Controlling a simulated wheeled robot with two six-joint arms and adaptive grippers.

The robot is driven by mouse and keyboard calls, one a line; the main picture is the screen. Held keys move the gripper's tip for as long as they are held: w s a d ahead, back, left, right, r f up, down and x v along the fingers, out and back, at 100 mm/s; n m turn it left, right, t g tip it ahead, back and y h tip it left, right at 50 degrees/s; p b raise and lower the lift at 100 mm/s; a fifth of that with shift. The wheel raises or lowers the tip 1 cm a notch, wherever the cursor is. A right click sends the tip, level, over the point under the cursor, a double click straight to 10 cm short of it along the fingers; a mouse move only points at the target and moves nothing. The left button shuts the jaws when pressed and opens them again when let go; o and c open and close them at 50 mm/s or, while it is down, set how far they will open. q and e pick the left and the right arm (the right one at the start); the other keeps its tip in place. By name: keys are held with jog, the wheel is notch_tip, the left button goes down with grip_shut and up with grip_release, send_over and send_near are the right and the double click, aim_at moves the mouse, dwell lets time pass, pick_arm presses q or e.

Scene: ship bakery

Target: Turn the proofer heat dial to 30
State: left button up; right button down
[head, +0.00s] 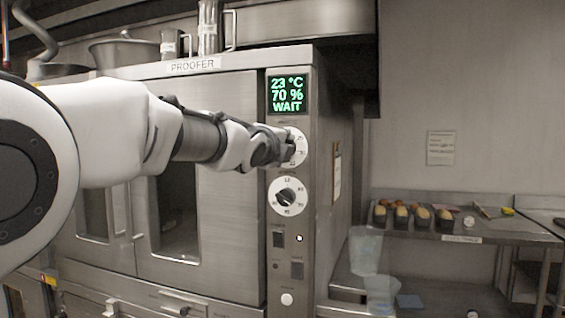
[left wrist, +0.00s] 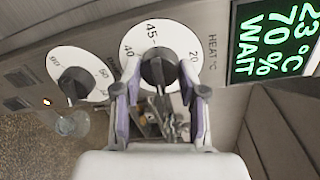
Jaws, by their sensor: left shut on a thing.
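The proofer (head: 222,110) is a steel cabinet with a control strip on its right side. Its heat dial (left wrist: 182,42) is a white disc with a black knob (left wrist: 157,68), marked HEAT °C in the left wrist view. My left gripper (left wrist: 158,90) is shut on the black knob, one finger on each side. In the head view the gripper (head: 288,146) covers most of the heat dial (head: 299,135). The knob's pointer is too hidden to read. The green display (head: 287,94) reads 23 °C, 70 % and WAIT. My right gripper is not in view.
A second white dial with a black knob (head: 287,197) sits just below the heat dial, with switches under it. Pans and jugs (head: 208,28) stand on top of the proofer. A steel table (head: 461,237) with loaves stands at the right.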

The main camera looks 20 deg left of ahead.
pick_arm(q)
jog(key=shift+m+b, duration=0.45)
jog(key=shift+m, duration=0.65)
jog(key=o, duration=1.1)
jog(key=shift+o, duration=0.2)
